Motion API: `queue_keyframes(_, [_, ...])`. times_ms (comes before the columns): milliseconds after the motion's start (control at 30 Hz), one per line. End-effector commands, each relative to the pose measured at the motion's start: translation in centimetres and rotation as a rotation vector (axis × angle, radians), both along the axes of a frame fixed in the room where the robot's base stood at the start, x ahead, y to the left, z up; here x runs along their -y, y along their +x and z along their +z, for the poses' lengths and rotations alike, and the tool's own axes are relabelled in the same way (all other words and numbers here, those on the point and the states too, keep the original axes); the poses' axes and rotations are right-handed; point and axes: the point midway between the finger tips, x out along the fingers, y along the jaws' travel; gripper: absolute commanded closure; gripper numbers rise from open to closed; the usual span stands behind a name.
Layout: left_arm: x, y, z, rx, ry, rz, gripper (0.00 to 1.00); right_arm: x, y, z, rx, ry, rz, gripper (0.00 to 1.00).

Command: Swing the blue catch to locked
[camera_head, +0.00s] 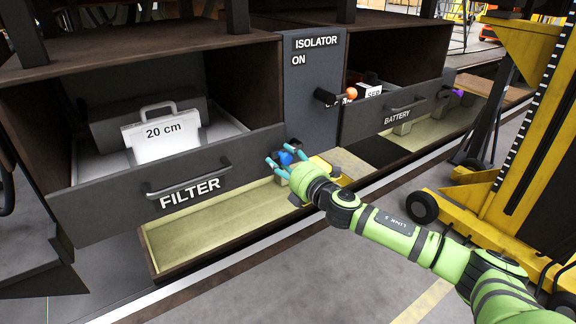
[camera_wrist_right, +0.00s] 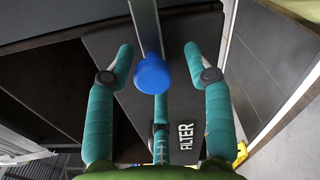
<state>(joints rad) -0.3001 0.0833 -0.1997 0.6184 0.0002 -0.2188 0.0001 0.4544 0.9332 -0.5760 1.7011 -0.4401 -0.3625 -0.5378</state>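The blue catch (camera_head: 285,158) shows as a small blue knob beside the right end of the filter drawer (camera_head: 105,213). In the right wrist view the round blue knob (camera_wrist_right: 152,73) sits at the end of a grey bar (camera_wrist_right: 146,28). My right gripper (camera_head: 281,159) is at the catch with its teal fingers spread. In the right wrist view the fingers (camera_wrist_right: 158,72) are apart on both sides of the knob, with a third finger below it. I see no clear contact. My left gripper is not in view.
The isolator panel (camera_head: 308,95) with a dark handle stands right of the filter bay. The battery drawer (camera_head: 395,117) is further right. A yellow-green tray (camera_head: 215,223) lies below the filter drawer. A yellow lifting column (camera_head: 520,120) on wheels stands at the right.

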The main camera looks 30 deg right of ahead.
Motion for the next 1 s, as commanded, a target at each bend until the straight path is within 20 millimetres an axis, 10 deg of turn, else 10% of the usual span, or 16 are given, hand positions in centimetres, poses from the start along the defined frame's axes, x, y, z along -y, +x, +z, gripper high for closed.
queue_keyframes(1000, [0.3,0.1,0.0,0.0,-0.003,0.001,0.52,0.8,-11.6,-0.2,-0.003,0.001,0.003,0.48])
